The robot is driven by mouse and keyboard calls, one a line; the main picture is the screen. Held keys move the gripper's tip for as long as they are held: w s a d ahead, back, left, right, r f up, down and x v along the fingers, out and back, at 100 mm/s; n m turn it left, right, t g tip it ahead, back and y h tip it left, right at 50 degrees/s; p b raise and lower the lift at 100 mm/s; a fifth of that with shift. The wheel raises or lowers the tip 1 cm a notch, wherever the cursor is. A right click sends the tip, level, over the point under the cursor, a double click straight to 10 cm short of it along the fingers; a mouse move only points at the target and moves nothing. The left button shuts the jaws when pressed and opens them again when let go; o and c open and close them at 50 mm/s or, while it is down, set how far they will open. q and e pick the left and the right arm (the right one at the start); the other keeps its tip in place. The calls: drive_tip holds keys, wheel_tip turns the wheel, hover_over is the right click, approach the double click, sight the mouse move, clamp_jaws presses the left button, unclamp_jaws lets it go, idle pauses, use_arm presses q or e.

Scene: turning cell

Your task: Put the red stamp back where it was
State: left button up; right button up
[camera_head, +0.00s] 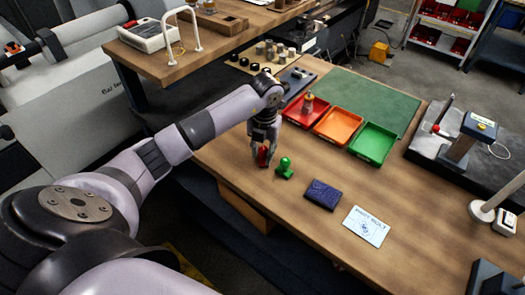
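The red stamp (263,158) is near the front left edge of the wooden table, upright below my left gripper (264,153). The fingers point down and close on its upper part from both sides, covering much of it. Its base looks at or very near the table top; a small gap cannot be told. The green stamp (285,170) stands upright just right of it, apart from the gripper. A dark blue pad (323,194) and a white printed card (367,227) lie further right. My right gripper is not in view.
Red (294,119), orange (338,126) and green (372,143) trays stand behind the stamps; the red one holds a small part. A green mat (372,97) lies behind them. A grey plate with a gauge stand (466,140) is at right. Bare wood surrounds the pad and card.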

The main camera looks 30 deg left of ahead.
sight(263, 147)
use_arm(q)
drive_tip(key=shift+o, duration=1.3)
drive_tip(key=shift+r, duration=0.4)
wheel_tip(263, 147, up, 7)
drive_tip(key=b, duration=0.2)
drive_tip(key=shift+w+d+f+b, duration=0.1)
drive_tip(key=shift+d+b, duration=0.05)
drive_tip(key=shift+b, duration=0.15)
wheel_tip(263, 147, up, 3)
drive_tip(key=shift+d+r+p, duration=0.15)
drive_tip(key=shift+r+p, duration=0.15)
drive_tip(key=shift+r, duration=0.55)
